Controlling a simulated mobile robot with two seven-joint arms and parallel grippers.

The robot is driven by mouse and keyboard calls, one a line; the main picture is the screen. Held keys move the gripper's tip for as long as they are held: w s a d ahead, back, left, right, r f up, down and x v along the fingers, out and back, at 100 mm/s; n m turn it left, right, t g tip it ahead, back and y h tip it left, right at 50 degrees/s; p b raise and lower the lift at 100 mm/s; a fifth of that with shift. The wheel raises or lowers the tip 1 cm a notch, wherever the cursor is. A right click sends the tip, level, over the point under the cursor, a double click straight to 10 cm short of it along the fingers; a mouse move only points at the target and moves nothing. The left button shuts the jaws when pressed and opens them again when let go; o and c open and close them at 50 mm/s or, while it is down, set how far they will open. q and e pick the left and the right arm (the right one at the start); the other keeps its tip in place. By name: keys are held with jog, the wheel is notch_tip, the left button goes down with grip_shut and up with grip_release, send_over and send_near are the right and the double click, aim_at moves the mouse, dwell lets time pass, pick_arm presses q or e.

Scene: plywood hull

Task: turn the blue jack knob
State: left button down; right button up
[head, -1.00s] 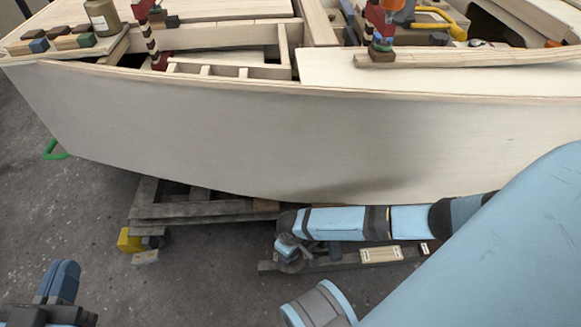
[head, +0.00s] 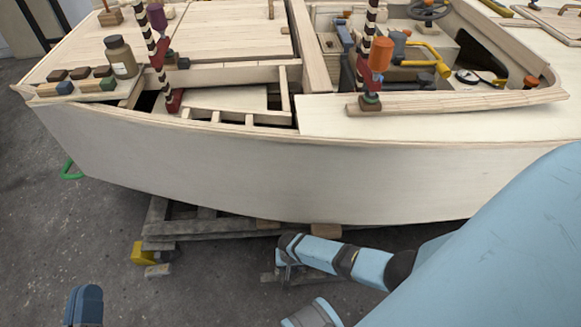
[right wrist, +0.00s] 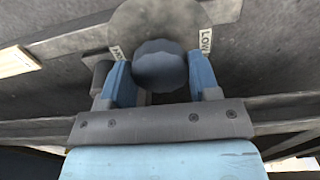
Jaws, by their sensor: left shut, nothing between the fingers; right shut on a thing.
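The blue jack knob (right wrist: 160,68) is a dark blue, faceted round knob in the right wrist view. It sits in front of a grey round plate (right wrist: 140,20) with small white labels, one reading LOW. In the head view my right gripper (head: 287,268) is low beside the trestle under the hull, and the knob cannot be made out there. My left gripper (head: 85,305) is shut and empty at the bottom left, over bare floor.
The plywood hull (head: 270,175) stands on a dark wooden cradle (head: 190,228) above my right arm. A yellow block (head: 143,253) is at the cradle's left end. A green handle (head: 70,170) is at far left.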

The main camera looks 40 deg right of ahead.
jog(key=m+p, duration=0.1)
jog(key=m, duration=0.1)
jog(key=shift+a+r+m, duration=0.1)
jog(key=shift+m, duration=0.3)
pick_arm(q)
notch_tip(320, 180, down, 6)
jog(key=a+g+y+p, duration=0.2)
jog(key=shift+f+g+y, duration=0.25)
jog(key=shift+g+y, duration=0.05)
jog(key=shift+g, duration=0.1)
pick_arm(e)
jog(key=shift+m, duration=2.3)
pick_arm(q)
jog(key=shift+a, duration=0.1)
pick_arm(e)
jog(key=o, duration=0.9)
pick_arm(q)
jog(key=shift+r, duration=0.1)
